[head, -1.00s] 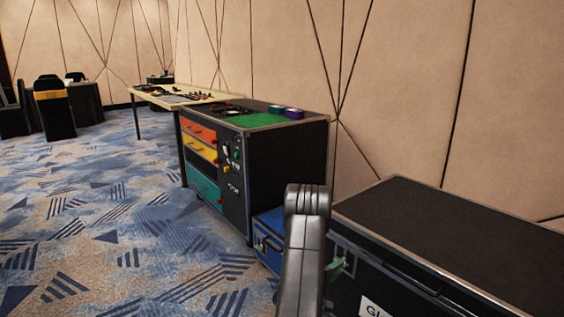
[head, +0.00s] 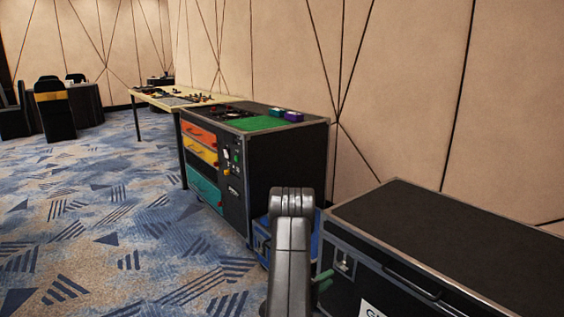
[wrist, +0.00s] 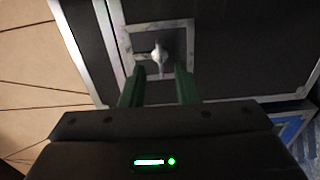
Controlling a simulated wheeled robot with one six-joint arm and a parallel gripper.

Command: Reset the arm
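My arm (head: 291,240) rises at the bottom middle of the head view, in front of the black case (head: 440,235). Only a green finger of my gripper (head: 323,282) shows there, beside the arm near the case's latch. In the wrist view my gripper (wrist: 159,85) has two green fingers spread apart with nothing between them. A silver latch (wrist: 158,56) on the dark case lies beyond the fingertips. I cannot tell whether the fingers touch it.
A black cabinet (head: 280,165) with coloured drawers and a green top stands ahead. A blue case (head: 262,240) is beside it, partly hidden by my arm. A table (head: 172,98) is further back. Carpeted floor (head: 90,220) on the left is open.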

